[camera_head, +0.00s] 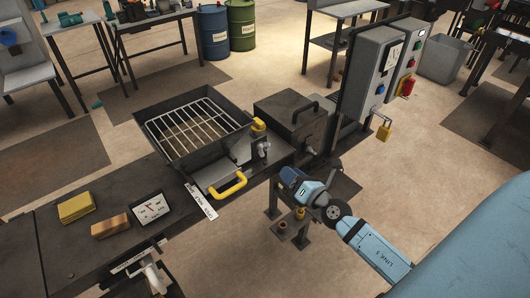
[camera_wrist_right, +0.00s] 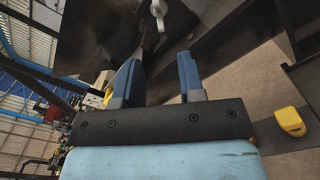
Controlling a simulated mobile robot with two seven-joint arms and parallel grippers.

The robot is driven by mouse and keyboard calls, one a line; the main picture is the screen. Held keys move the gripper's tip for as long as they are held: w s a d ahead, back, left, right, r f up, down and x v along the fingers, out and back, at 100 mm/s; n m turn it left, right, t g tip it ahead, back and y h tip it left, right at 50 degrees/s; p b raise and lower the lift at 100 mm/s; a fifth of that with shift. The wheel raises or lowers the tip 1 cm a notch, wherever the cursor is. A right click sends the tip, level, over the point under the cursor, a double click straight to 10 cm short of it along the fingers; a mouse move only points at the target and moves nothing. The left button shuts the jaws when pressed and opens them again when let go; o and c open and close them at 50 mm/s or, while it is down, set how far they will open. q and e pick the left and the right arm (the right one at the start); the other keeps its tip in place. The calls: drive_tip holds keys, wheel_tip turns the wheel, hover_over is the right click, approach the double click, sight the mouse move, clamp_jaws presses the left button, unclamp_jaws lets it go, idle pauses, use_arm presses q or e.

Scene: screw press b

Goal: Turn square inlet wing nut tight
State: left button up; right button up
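A small pale grey wing nut (camera_head: 263,148) sits on the front of the dark press, just right of the grill tray. A second pale fitting (camera_head: 309,150) is on the front of the dark square box (camera_head: 290,118). My right gripper (camera_head: 287,177) is in front of and below both, apart from them. In the right wrist view its two blue fingers (camera_wrist_right: 159,78) are spread with nothing between them. A pale grey nut (camera_wrist_right: 158,9) shows beyond the fingertips; I cannot tell which fitting it is. My left gripper is not in view.
A tray with a wire grill (camera_head: 195,128) and a yellow handle (camera_head: 228,184) stand left of my right gripper. A grey control cabinet (camera_head: 372,68) with a yellow padlock (camera_head: 384,131) rises at the right. A gauge (camera_head: 152,208) and yellow block (camera_head: 76,207) lie on the bench.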

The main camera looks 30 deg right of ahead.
sight(266, 153)
drive_tip(key=w, duration=0.3)
drive_tip(key=w+p, duration=0.1)
drive_tip(key=w, duration=0.3)
drive_tip(key=w+a, duration=0.1)
drive_tip(key=w, duration=0.3)
drive_tip(key=shift+w, duration=0.1)
clamp_jaws()
